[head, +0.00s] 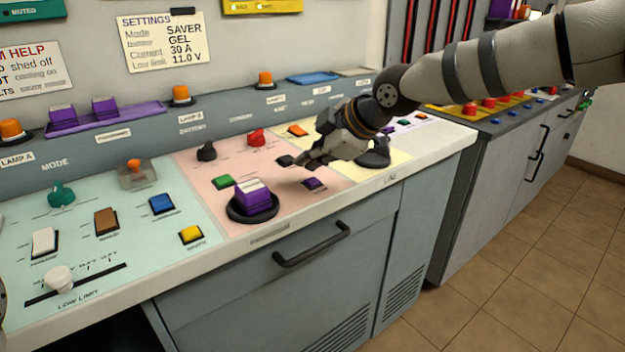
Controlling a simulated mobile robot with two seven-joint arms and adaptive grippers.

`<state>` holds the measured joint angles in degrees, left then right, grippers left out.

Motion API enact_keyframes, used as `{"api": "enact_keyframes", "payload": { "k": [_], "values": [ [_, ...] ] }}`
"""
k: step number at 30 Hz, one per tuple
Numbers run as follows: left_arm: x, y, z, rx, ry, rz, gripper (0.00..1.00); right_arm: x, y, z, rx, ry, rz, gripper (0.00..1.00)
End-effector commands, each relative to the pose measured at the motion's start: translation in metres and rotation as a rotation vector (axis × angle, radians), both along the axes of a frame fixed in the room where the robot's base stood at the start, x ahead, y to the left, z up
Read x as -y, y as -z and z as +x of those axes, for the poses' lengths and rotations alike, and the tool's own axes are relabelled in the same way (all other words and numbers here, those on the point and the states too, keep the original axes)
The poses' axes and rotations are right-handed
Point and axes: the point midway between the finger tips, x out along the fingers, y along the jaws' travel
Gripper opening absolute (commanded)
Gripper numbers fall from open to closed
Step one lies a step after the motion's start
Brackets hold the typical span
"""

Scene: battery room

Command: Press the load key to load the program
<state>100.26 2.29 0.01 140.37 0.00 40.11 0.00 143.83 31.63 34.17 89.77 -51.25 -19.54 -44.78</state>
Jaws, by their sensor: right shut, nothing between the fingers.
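My right gripper (302,162) reaches in from the right over the pink panel (228,222), shut and empty. Its fingertips are close to a dark key (285,160); I cannot tell whether they touch it. A purple key (314,184) lies just in front of the fingers, and a green key (222,182) lies to their left. An orange key (297,130) is behind the gripper. The key labels are too small to read, so I cannot tell which one is the load key.
A black knob (206,151) and a red knob (256,138) rise behind. A green panel (120,255) with more keys lies left. A settings note (162,40) hangs on the wall.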

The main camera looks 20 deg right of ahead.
Motion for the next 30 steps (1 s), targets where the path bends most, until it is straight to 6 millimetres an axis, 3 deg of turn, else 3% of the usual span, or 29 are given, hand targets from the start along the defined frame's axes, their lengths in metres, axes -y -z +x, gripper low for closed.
{"api": "enact_keyframes", "payload": {
  "k": [3,12,30],
  "values": [
    [0.000,-0.004,0.004,0.015,0.000,0.000,0.59,0.000,-0.017,0.000,0.009,-0.001,0.000,0.00],
    [0.000,-0.008,0.008,0.030,0.000,0.000,0.59,0.000,-0.042,0.000,0.006,0.000,0.000,0.00],
    [0.000,-0.007,0.008,0.029,0.000,0.000,0.59,0.000,-0.042,0.000,0.003,-0.001,-0.001,0.00]
  ]
}}
